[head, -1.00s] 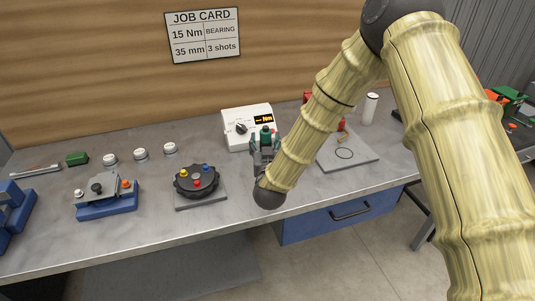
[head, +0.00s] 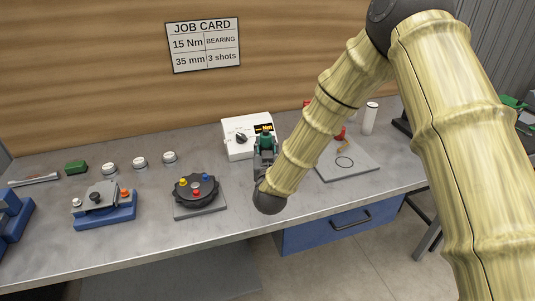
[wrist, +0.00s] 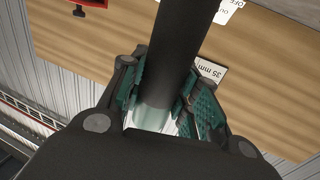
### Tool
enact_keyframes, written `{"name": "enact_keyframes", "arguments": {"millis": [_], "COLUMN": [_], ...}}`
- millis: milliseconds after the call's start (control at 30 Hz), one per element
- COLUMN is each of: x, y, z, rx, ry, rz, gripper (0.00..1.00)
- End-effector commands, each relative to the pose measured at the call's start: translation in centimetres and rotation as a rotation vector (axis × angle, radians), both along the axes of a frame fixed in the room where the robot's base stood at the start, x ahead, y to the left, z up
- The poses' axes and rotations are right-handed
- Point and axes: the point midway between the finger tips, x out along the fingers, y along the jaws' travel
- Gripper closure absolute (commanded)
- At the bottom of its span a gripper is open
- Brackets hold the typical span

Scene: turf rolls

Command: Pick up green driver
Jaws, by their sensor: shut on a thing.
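In the head view, my gripper (head: 265,150) is in front of the white tester box with the dial. It is shut on the green driver (head: 266,138), whose green part shows upright at the top of the fingers. In the wrist view, the teal-padded fingers (wrist: 165,105) press on both sides of the driver's dark cylindrical body (wrist: 180,45). A pale greenish part shows low between the fingers. The driver's lower end is hidden in the head view by my gripper and wrist.
The white tester box (head: 237,139) stands close behind. A black dial fixture (head: 196,188) with coloured knobs sits left, and a grey plate (head: 350,168) right. A blue fixture (head: 106,209), several white pucks and a green block (head: 76,167) are farther left. The bench front is clear.

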Motion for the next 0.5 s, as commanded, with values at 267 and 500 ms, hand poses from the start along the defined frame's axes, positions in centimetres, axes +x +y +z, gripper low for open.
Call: {"name": "enact_keyframes", "arguments": {"millis": [267, 500], "x": [0.1, 0.1], "y": [0.0, 0.0], "z": [3.8, 6.5], "rx": [0.002, 0.001], "ry": [-0.004, -0.003], "rz": [0.000, 0.000], "gripper": [0.97, 0.97]}}
